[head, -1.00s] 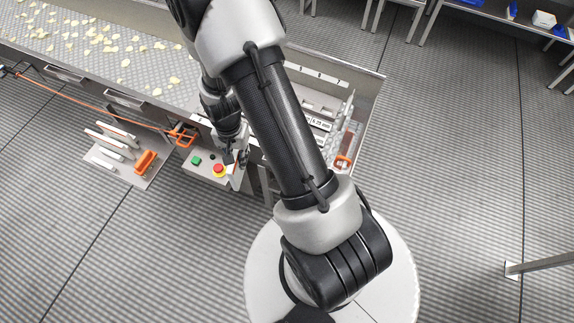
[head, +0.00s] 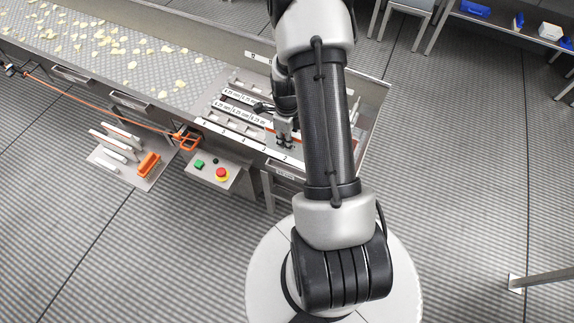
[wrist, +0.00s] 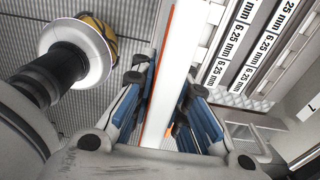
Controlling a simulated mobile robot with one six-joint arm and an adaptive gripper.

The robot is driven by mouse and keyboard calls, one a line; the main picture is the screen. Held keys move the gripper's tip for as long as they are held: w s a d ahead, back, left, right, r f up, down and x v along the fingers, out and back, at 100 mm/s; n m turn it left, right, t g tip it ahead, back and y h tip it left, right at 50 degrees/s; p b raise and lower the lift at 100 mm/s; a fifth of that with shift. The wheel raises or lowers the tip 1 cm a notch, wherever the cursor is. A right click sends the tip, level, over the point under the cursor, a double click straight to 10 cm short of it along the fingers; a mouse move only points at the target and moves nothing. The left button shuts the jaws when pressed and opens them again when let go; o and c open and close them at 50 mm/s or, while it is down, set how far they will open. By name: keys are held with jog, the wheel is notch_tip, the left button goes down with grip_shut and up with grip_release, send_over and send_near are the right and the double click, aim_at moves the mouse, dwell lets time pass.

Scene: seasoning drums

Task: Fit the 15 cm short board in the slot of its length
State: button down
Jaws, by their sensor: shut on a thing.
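In the wrist view my gripper (wrist: 167,88) is shut on a white board (wrist: 175,65) with an orange edge. The board stands between the blue finger pads and runs out past the top of the picture. In the head view my gripper (head: 285,140) is over the front right part of the slotted frame (head: 228,123). The held board is mostly hidden there by the arm. White strips marked 6.25 mm (wrist: 252,40) lie to the right of the held board in the wrist view. I cannot tell whether the board touches the frame.
A side tray (head: 142,180) at the left holds several white boards (head: 112,152) and an orange block (head: 149,163). A control panel (head: 205,178) with green and red buttons sits in front of the conveyor (head: 170,85), which carries pale chips. The floor at right is mostly clear.

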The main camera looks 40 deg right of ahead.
notch_tip(320, 180, down, 14)
jog(key=b, duration=0.3)
jog(key=shift+r, duration=0.2)
jog(key=c, duration=2)
grip_release()
jog(key=shift+f+b, duration=0.2)
jog(key=shift+b, duration=0.1)
jog(key=o, duration=0.4)
jog(key=shift+o, duration=0.2)
